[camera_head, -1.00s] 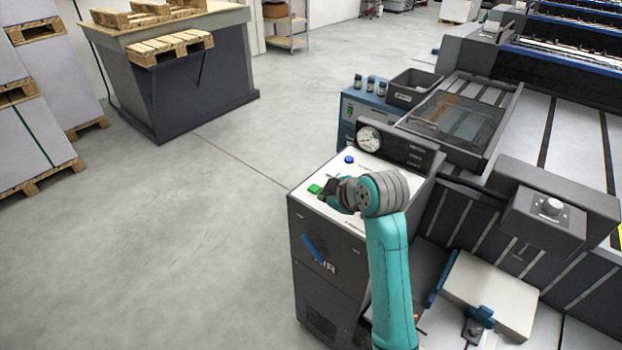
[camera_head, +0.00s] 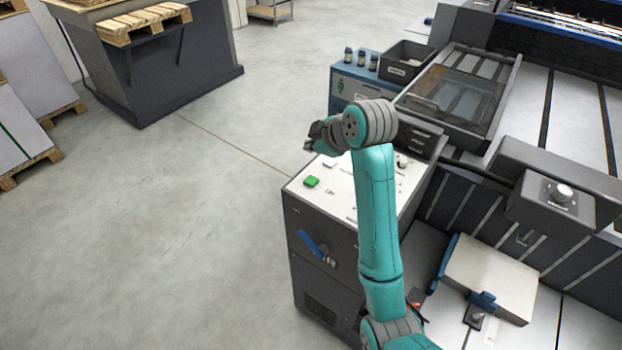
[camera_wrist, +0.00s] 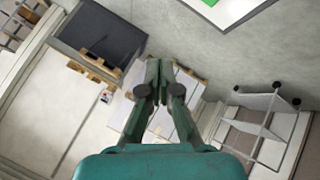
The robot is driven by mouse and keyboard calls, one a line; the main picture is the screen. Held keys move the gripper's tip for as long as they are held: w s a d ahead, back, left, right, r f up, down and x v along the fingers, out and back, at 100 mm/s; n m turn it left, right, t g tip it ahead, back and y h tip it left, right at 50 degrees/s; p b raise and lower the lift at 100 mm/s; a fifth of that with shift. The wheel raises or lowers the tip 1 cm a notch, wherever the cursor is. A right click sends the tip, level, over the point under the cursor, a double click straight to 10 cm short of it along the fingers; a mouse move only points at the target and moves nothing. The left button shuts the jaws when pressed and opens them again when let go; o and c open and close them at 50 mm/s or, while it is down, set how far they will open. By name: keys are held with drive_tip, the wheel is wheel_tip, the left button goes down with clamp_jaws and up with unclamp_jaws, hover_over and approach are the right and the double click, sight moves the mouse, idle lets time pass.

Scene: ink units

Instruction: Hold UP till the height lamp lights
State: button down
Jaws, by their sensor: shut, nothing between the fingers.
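The control console has a white sloping top panel (camera_head: 345,190) with a green button (camera_head: 312,182) near its left edge. The green button also shows at the top of the wrist view (camera_wrist: 209,1), cut off by the frame. The panel's small markings are too small to read, so I cannot tell which control is UP. I cannot make out a height lamp. My gripper (camera_head: 309,146) is raised above the panel's far left edge, apart from the green button. In the wrist view its fingers (camera_wrist: 159,68) are shut and empty. My arm hides the gauge and the blue button.
A blue cabinet (camera_head: 345,88) with small bottles and a dark bin (camera_head: 405,62) stands behind the console. The large machine (camera_head: 560,205) fills the right side. A blue handle (camera_head: 312,244) is on the console's front. Open floor (camera_head: 170,240) lies to the left.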

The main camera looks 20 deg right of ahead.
sight(312, 181)
drive_tip(key=shift+f, duration=4.2)
drive_tip(key=shift+f, duration=0.35)
